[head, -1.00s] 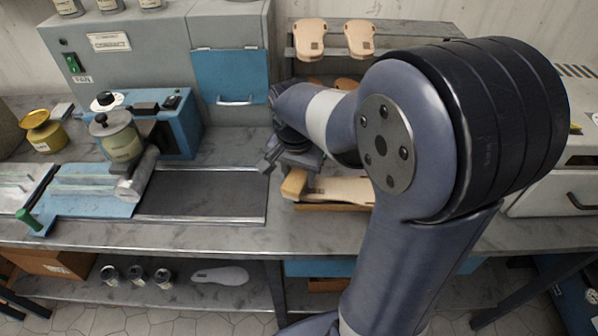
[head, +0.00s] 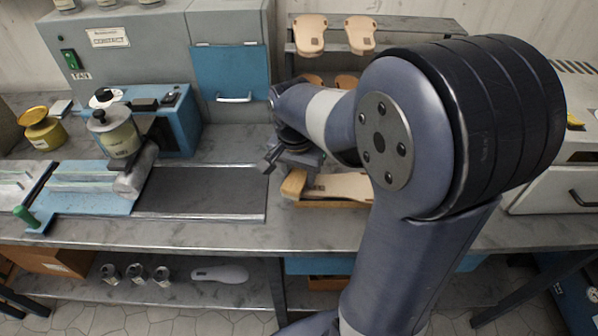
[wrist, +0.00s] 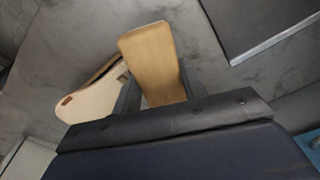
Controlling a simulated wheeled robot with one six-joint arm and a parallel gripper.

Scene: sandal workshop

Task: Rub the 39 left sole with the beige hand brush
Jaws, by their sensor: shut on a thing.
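My gripper (wrist: 157,92) is shut on the beige hand brush (wrist: 152,58), a block with a tan face. In the head view the brush (head: 294,184) shows below my gripper, at the left end of a pale sole (head: 345,187). That sole lies on a wooden support on the bench; my arm hides its right end. In the wrist view the sole (wrist: 92,104) is left of the brush, with a small brown mark. I cannot tell whether brush and sole touch. No size number is readable on the sole.
A rack (head: 392,40) with several more soles stands behind. A dark belt or plate (head: 200,190) lies to the left, beside a blue machine (head: 180,120). A white cabinet (head: 550,187) stands on the right.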

